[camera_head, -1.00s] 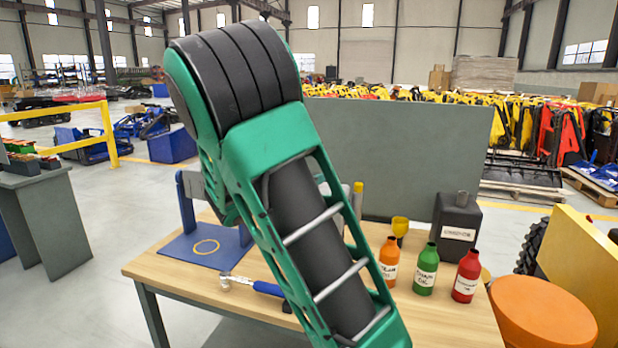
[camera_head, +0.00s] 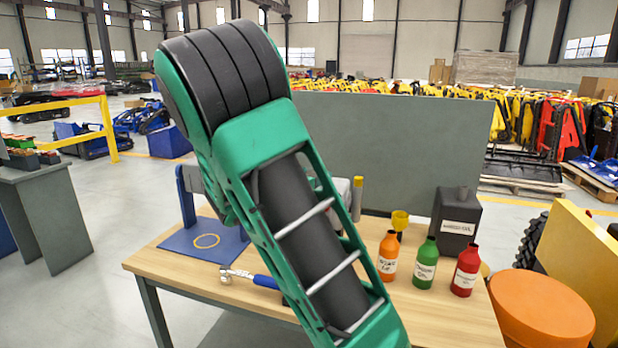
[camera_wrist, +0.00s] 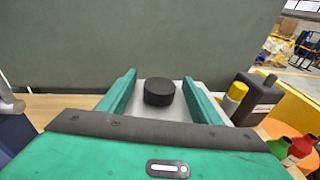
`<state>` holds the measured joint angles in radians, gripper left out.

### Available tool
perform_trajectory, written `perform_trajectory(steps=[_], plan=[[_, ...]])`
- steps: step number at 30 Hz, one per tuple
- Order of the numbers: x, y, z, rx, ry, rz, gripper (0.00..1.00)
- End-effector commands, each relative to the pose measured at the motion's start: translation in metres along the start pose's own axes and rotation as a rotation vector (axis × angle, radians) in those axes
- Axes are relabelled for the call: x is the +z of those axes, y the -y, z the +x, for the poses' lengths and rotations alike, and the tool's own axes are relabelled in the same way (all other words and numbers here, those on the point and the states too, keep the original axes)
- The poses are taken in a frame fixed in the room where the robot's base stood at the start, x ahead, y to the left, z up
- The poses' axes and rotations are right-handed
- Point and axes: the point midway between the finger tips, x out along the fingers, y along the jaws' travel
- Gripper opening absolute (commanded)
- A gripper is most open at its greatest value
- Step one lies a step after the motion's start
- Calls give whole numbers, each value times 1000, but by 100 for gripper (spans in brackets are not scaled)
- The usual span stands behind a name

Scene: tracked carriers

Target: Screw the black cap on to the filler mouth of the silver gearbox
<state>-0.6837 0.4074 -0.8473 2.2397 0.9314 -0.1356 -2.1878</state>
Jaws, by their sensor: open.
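The black cap (camera_wrist: 159,92) shows in the wrist view as a short round disc above the pale top of the silver gearbox (camera_wrist: 178,89). Whether it sits on the filler mouth, and whether it is threaded, I cannot tell. My gripper (camera_wrist: 160,88) is open, its two green fingers to the left and right of the cap with a gap on each side. In the head view my green arm covers most of the gearbox; a small grey part (camera_head: 342,188) shows beside it. The cap and gripper are hidden there.
A grey panel (camera_head: 400,140) stands behind.

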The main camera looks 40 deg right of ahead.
Motion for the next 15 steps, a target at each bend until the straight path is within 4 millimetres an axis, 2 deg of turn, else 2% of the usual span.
perform_trajectory(steps=[4, 7, 15], plan=[[0, -1, -4, 2, -1, 0, 59], [-1, -1, -15, 3, -2, -1, 59], [-1, -3, -65, 6, -2, -1, 59]])
